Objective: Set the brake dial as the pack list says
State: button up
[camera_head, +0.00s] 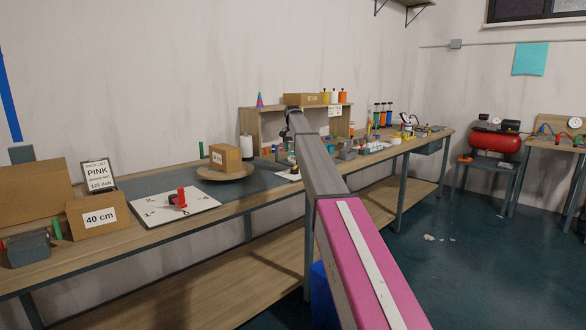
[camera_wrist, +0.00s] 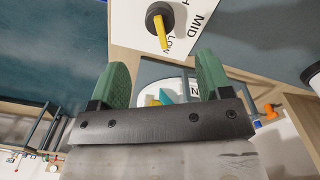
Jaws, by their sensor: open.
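The brake dial in the wrist view is a black knob with a yellow pointer (camera_wrist: 159,24) on a white plate (camera_wrist: 196,12). The plate reads MID and LOW, with a third label cut off. The pointer lies close beside LOW. My gripper (camera_wrist: 162,68) is open, its two green fingers apart and empty, with the dial beyond the fingertips, not between them. The pack list (camera_head: 100,175) stands at the left of the bench in the head view. It reads PINK in large letters; its smaller lines are hard to read. The arm partly hides the bench near the dial.
A white numbered plate with a red pointer (camera_head: 182,198) lies on the bench. A cardboard box (camera_head: 226,157) sits on a round wooden turntable (camera_head: 225,173). Several bottles and small parts crowd the bench farther right.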

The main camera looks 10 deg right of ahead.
aim_at(294, 167)
notch_tip(294, 167, down, 11)
jog(key=shift+d+r, duration=0.1)
jog(key=shift+d, duration=0.05)
dwell(0.4)
jog(key=c, duration=0.9)
